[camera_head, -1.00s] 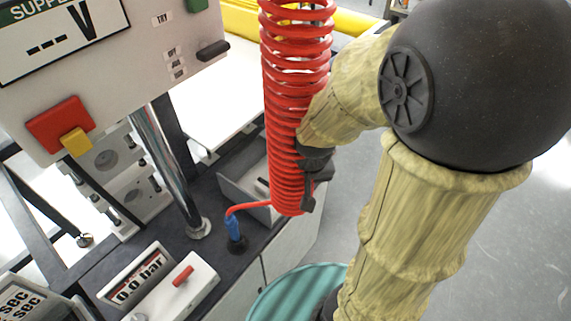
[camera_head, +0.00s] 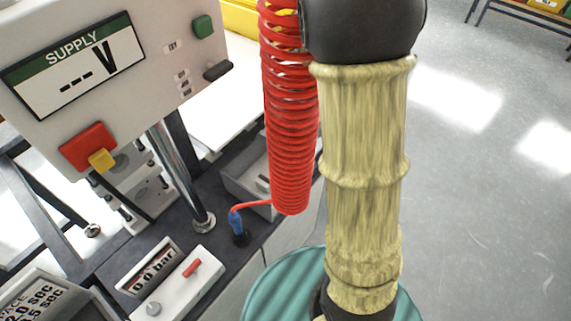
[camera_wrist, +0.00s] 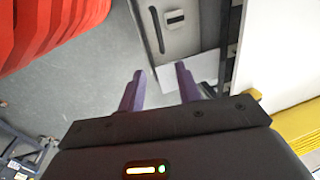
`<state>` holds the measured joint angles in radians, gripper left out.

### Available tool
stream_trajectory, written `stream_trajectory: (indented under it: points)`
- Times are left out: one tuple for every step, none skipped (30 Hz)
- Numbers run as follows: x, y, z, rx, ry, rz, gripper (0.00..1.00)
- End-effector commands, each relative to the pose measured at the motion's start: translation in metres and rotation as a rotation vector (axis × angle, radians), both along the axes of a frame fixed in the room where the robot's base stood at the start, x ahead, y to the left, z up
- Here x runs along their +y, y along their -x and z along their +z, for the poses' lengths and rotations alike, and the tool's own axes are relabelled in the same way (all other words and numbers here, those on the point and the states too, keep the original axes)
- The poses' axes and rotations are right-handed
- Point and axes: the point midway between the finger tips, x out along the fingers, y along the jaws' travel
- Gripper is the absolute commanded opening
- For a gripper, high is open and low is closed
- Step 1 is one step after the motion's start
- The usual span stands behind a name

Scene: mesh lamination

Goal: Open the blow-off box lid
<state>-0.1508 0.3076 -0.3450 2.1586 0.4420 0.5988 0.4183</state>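The blow-off box seems to be the grey box (camera_head: 246,186) on the dark bench beside the red coil in the head view, partly covered by the coil. In the wrist view a grey panel (camera_wrist: 185,45) with a dark slot and a small dark-marked plate lies beyond my fingertips; it looks like this box's top, but I cannot be sure. My gripper (camera_wrist: 160,70) shows two purple fingers spread apart with nothing between them. The fingertips appear short of the panel. In the head view my gripper is hidden.
A red coiled hose (camera_head: 291,120) hangs close to my arm; red coils also fill the wrist view's upper left. A supply panel (camera_head: 105,70), a metal post (camera_head: 178,165) and a pressure gauge box (camera_head: 170,285) stand left. Open grey floor (camera_head: 490,190) lies right.

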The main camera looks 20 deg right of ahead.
Motion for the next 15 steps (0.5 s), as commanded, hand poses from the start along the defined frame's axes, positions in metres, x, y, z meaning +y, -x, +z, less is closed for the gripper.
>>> stream_trajectory:
  points:
    - [0.000, 0.000, -0.007, 0.004, 0.000, -0.002, 0.34]
    - [0.001, -0.001, -0.010, 0.004, 0.000, -0.002, 0.34]
    - [0.001, -0.002, -0.016, 0.005, 0.001, -0.001, 0.34]
    - [0.002, -0.002, -0.021, 0.005, 0.001, -0.002, 0.34]
    - [0.003, -0.003, -0.026, 0.006, 0.000, 0.000, 0.34]
    - [0.003, -0.004, -0.033, 0.005, 0.000, -0.002, 0.34]
    - [0.004, -0.005, -0.038, 0.006, 0.000, -0.002, 0.34]
    - [0.004, -0.006, -0.043, 0.005, 0.001, -0.001, 0.34]
    - [0.005, -0.006, -0.051, 0.007, 0.001, -0.002, 0.34]
    - [0.006, -0.007, -0.056, 0.005, 0.001, -0.001, 0.34]
    - [0.006, -0.008, -0.061, 0.005, -0.001, -0.002, 0.34]
    - [0.007, -0.010, -0.068, 0.005, 0.001, -0.001, 0.34]
    - [0.008, -0.010, -0.073, 0.005, 0.000, -0.001, 0.34]
    - [0.008, -0.011, -0.078, 0.006, 0.000, -0.001, 0.34]
    - [0.009, -0.012, -0.085, 0.005, 0.000, -0.002, 0.34]
